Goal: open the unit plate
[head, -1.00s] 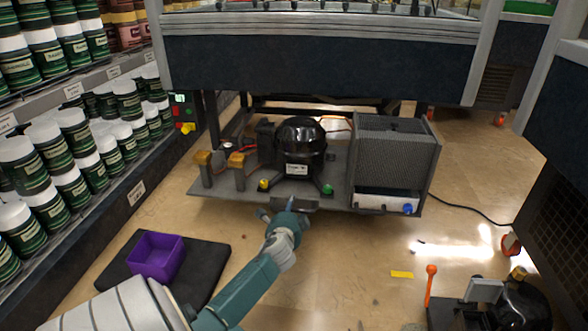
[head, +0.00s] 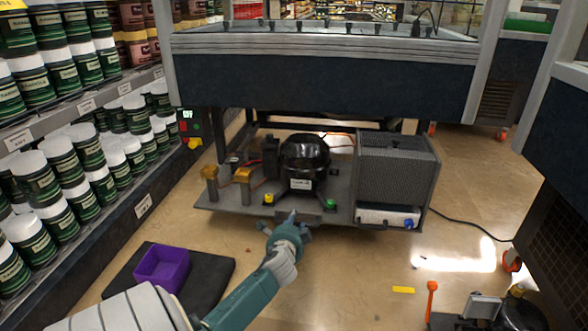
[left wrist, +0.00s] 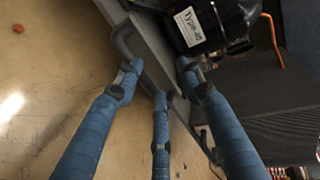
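The unit plate (head: 235,201) is a grey slab low under the freezer case, sticking out at its front. It carries the black compressor (head: 304,163) and a grey mesh box (head: 397,170). A dark handle (left wrist: 126,42) runs along the plate's front edge in the left wrist view. My left gripper (head: 287,226) is at that front edge, below the compressor. In the left wrist view its blue fingers (left wrist: 158,82) are spread apart, with the handle between and just beyond their tips. I see no firm grip. My right gripper is not in view.
A shelf of green jars (head: 62,180) stands along the left. A purple bin (head: 162,269) sits on a black mat (head: 215,268). An orange-handled tool (head: 431,298) and a yellow piece (head: 403,290) are at lower right.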

